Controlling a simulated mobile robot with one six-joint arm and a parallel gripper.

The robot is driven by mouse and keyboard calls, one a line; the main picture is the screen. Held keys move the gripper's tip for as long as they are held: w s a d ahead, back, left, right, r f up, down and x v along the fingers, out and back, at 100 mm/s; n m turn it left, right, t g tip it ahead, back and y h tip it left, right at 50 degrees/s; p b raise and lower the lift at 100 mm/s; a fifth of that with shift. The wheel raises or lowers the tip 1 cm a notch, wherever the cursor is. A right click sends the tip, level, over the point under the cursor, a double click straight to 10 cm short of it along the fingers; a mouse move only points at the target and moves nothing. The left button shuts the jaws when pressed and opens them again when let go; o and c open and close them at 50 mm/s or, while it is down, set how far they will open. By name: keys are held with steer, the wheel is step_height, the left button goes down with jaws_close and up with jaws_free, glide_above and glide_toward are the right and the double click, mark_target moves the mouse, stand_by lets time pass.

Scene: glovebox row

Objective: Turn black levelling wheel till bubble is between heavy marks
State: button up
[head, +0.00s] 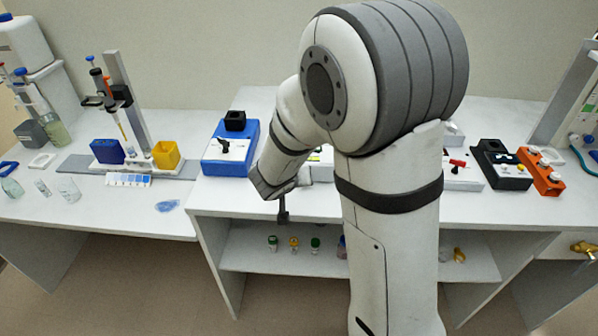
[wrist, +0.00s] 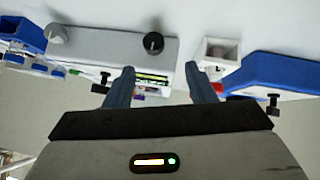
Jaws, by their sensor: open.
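In the wrist view a pale grey box (wrist: 105,48) carries a round black knob (wrist: 153,43) with a light mark. This may be the levelling wheel, but I cannot tell for sure. A yellow-green strip (wrist: 152,78), perhaps the bubble vial, shows on the box's near side; its bubble and marks are too small to read. My gripper (wrist: 160,86) is open and empty, its fingertips on either side of the strip in the picture and apart from the knob. In the head view my arm hides most of the box, and my gripper (head: 284,212) shows only partly.
A blue box (head: 228,160) with a black switch stands left of my arm. Black (head: 502,168) and orange (head: 540,174) boxes stand at the right. Several small bottles sit on the shelf (head: 375,262) below. The floor in front of the left bench is clear.

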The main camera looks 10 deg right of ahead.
steer(key=shift+w+d+f, duration=0.1)
steer(key=shift+d+f, duration=0.35)
steer(key=shift+f, duration=0.2)
steer(key=b+x, duration=0.2)
steer(key=x, duration=0.5)
steer(key=shift+d+r, duration=0.1)
steer(key=shift+c, duration=0.2)
steer(key=c, duration=0.9)
steer(key=shift+c, duration=0.2)
steer(key=shift+b, duration=0.45)
